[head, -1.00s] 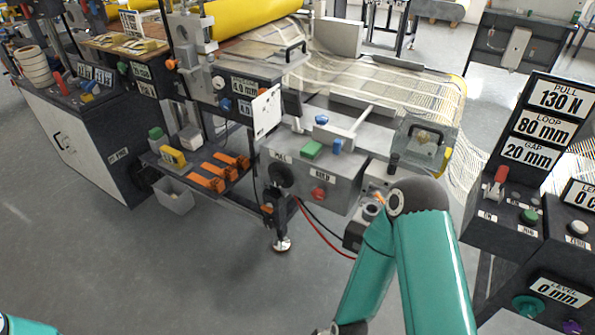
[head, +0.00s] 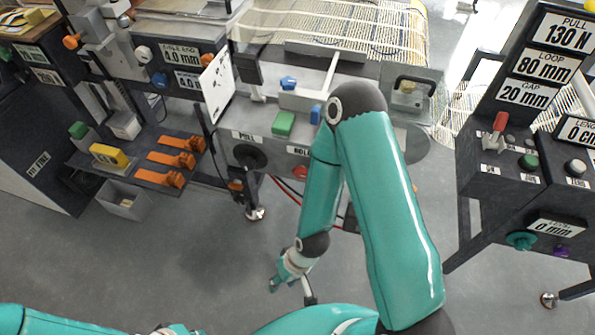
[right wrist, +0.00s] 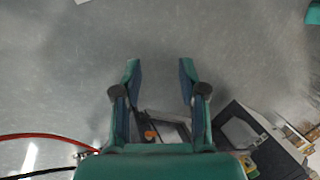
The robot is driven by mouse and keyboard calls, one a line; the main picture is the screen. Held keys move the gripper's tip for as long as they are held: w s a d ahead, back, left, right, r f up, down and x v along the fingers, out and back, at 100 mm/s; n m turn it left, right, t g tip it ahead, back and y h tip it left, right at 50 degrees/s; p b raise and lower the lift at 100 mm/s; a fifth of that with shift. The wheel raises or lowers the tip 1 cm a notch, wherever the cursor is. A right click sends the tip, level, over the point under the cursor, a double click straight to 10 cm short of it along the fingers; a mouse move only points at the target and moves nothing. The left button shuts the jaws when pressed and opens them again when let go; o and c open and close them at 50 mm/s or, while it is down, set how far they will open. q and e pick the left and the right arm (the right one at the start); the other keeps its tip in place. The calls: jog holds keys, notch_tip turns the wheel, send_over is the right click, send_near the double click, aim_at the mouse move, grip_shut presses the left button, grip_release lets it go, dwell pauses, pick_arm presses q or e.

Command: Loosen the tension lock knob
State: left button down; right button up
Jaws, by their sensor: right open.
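I cannot tell for certain which knob is the tension lock knob. A round black knob (head: 250,157) sits on the front of the grey machine, left of a red button (head: 299,172). A teal knob (head: 522,240) is low on the right console. My right gripper (head: 290,282) hangs low in front of the machine, well apart from these knobs. In the right wrist view my right gripper (right wrist: 159,78) is open and empty, with bare floor between its fingers. My left arm shows at the bottom left edge, its gripper out of frame.
Orange clamps (head: 172,160) lie on a low shelf, above a grey bin (head: 125,200). The right console (head: 500,160) has a red-handled lever (head: 498,125). My right forearm hides part of the machine. The floor in front is clear.

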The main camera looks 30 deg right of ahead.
jog(key=shift+o, duration=2.5)
jog(key=shift+a+f+b, duration=0.15)
jog(key=shift+f+b, duration=0.05)
jog(key=shift+b, duration=0.15)
jog(key=s+a+f+n+g+b, duration=0.1)
jog(key=n+b, duration=0.1)
jog(key=b, duration=0.1)
jog(key=s+a+f+n+g+b, duration=0.1)
jog(key=a+f+b, duration=0.1)
jog(key=b, duration=0.1)
jog(key=shift+s+n+b, duration=0.3)
jog(key=shift+n, duration=0.1)
jog(key=n+t+h+b, duration=1.15)
jog(key=h+b, duration=0.65)
jog(key=b, duration=1.2)
send_near(298, 175)
jog(key=shift+m+t, duration=0.75)
jog(key=shift+m, duration=0.1)
jog(key=b+x, duration=0.1)
jog(key=x, duration=0.6)
jog(key=b+x, duration=0.1)
jog(key=x, duration=0.2)
jog(key=shift+s+d+f+b, duration=0.1)
jog(key=shift+d+f+b, duration=0.2)
jog(key=shift+d+f, duration=0.1)
